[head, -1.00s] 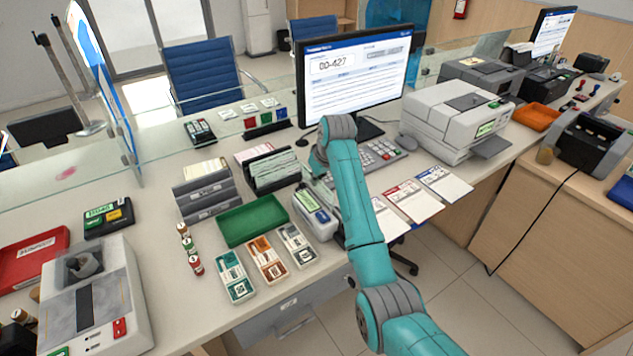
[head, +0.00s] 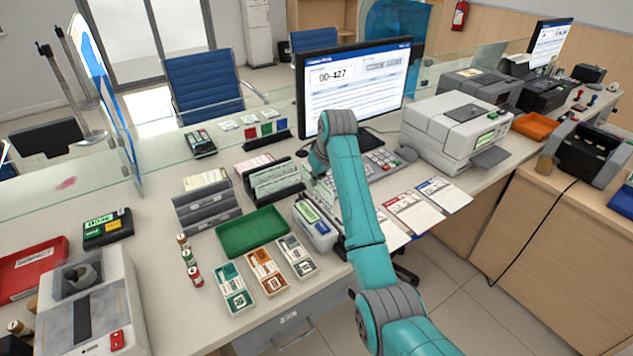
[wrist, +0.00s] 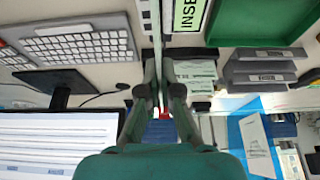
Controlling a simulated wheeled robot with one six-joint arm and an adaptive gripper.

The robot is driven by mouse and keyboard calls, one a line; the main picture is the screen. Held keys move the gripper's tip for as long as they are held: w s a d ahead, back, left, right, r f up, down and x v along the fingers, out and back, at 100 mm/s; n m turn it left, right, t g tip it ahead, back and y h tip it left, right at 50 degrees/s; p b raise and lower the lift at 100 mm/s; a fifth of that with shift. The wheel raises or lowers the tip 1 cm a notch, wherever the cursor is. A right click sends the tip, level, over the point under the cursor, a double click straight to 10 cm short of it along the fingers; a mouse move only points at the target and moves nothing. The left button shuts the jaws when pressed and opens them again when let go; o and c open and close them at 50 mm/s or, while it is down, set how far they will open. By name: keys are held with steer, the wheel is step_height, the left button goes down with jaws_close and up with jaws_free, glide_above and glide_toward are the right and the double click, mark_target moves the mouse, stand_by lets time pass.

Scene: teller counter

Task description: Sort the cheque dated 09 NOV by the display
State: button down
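My gripper (wrist: 157,75) points down over the counter, in front of the monitor. Its fingers are close together on a thin pale sheet seen edge-on, which seems to be a cheque (wrist: 157,25); its date cannot be read. In the head view the arm hides most of the gripper (head: 322,172). A small device with a lit green display (head: 316,222) stands just below it; in the wrist view its display (wrist: 188,14) reads "INSE…", cut off. A rack of pale green cheques (head: 274,180) stands to the left. The monitor (head: 357,85) shows "00-427".
A green tray (head: 252,232) and grey document holders (head: 207,205) lie left of the device. Banded note stacks (head: 266,272) lie in front of the tray. A keyboard (head: 380,162), printed forms (head: 415,210) and a printer (head: 455,130) are to the right.

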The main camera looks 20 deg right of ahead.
steer(key=shift+r, duration=2.15)
steer(key=shift+s, duration=0.1)
